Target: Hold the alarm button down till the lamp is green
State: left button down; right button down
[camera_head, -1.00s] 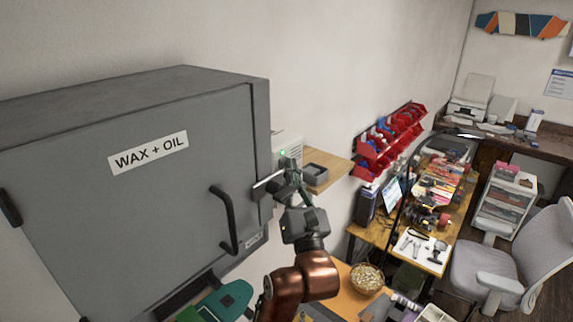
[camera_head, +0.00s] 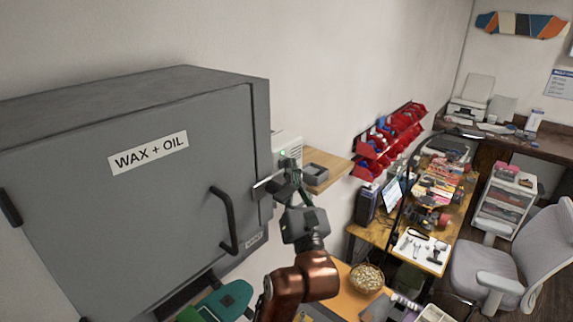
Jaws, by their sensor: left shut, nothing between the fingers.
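The alarm box (camera_head: 293,147) is a pale grey unit with a slotted front, on the wall just right of the grey cabinet. Its lamp (camera_head: 283,153) shows green. My left gripper (camera_head: 288,172) is shut and empty, with its fingers up at the box's lower front. The alarm button itself is hidden behind the fingers, so I cannot tell whether they touch it. My right gripper does not show.
The large grey "WAX + OIL" cabinet (camera_head: 130,200) stands close on the left, its black handle (camera_head: 224,220) jutting out beside my arm. A wooden shelf (camera_head: 332,169) with a grey tray (camera_head: 314,173) is right of the box. Red bins (camera_head: 388,140) hang farther right.

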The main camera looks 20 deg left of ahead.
pick_arm(q)
jog(key=shift+d, duration=0.1)
dwell(0.3)
jog(key=shift+s+d, duration=0.3)
jog(key=shift+d, duration=0.4)
jog(key=shift+d, duration=0.1)
jog(key=d, duration=0.1)
jog(key=s+d, duration=0.1)
jog(key=d, duration=0.2)
jog(key=shift+s+d+b, duration=0.25)
jog(key=shift+s+b, duration=0.15)
